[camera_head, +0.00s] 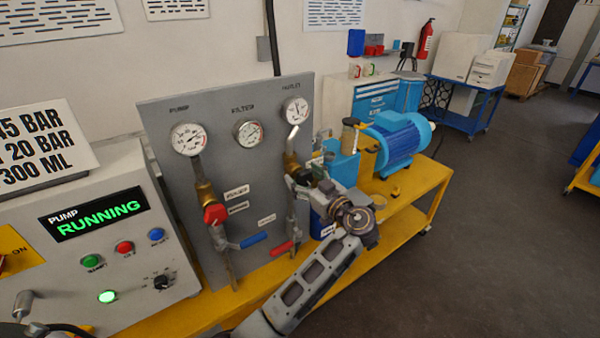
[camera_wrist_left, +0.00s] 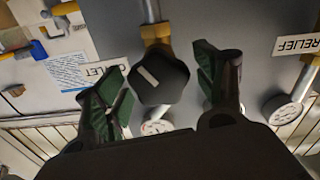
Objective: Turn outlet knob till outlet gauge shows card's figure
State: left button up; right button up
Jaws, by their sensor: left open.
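The outlet gauge (camera_head: 296,110) is a round white dial at the upper right of the grey panel; its reading is too small to make out. The outlet knob (camera_wrist_left: 160,78) is black and lobed with a pale mark, on a brass fitting. My left gripper (camera_wrist_left: 165,70) is open, with one green-padded finger on each side of the knob and a visible gap to it. In the head view my left gripper (camera_head: 308,178) is at the outlet pipe and largely hides the knob. The card (camera_head: 40,145) is cut off at left; it shows "15 BAR", "20 BAR" and "300 ML" lines.
The panel also has a pump gauge (camera_head: 188,139), a filter gauge (camera_head: 248,133), a red relief knob (camera_head: 215,214), a blue lever (camera_head: 254,239) and a red lever (camera_head: 281,248). The control box (camera_head: 100,230) reads "PUMP RUNNING". A blue motor (camera_head: 398,140) stands at right.

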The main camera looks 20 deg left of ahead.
dwell(0.3)
pick_arm(q)
jog(key=c, duration=1)
jog(key=shift+c, duration=0.2)
jog(key=shift+m, duration=0.4)
jog(key=shift+w+m+b, duration=0.1)
jog(key=shift+m+b, duration=0.2)
jog(key=shift+m, duration=0.8)
